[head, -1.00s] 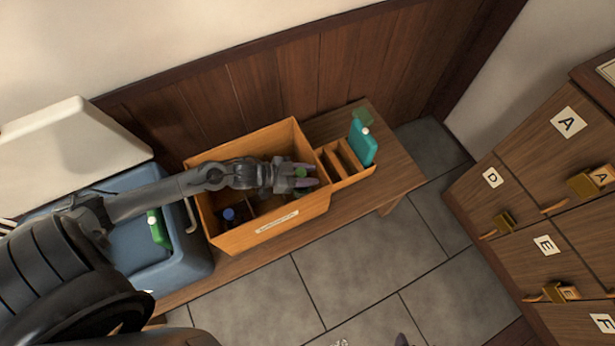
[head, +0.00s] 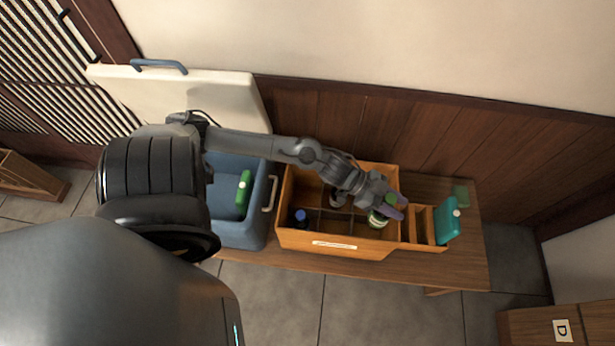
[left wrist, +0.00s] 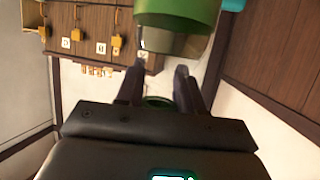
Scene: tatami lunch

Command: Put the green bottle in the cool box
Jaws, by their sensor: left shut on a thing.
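The green bottle (head: 377,219), with a pale band, is at the right end of the wooden crate. My left gripper (head: 391,208) is shut on it, and its fingers and wrist hide part of the bottle. In the left wrist view the bottle's green and pale body (left wrist: 178,14) is large at the top, past the fingers (left wrist: 158,88). I cannot tell whether the bottle is clear of the crate floor. The blue cool box (head: 234,238) stands left of the crate with its white lid (head: 225,95) open. My right gripper is not in view.
The divided wooden crate (head: 300,238) also holds a blue-capped bottle (head: 301,216). A green, white-capped item (head: 243,192) lies in the cool box. A teal container (head: 447,222) stands at the right by a slotted section. The bench (head: 465,262) is clear at its right end.

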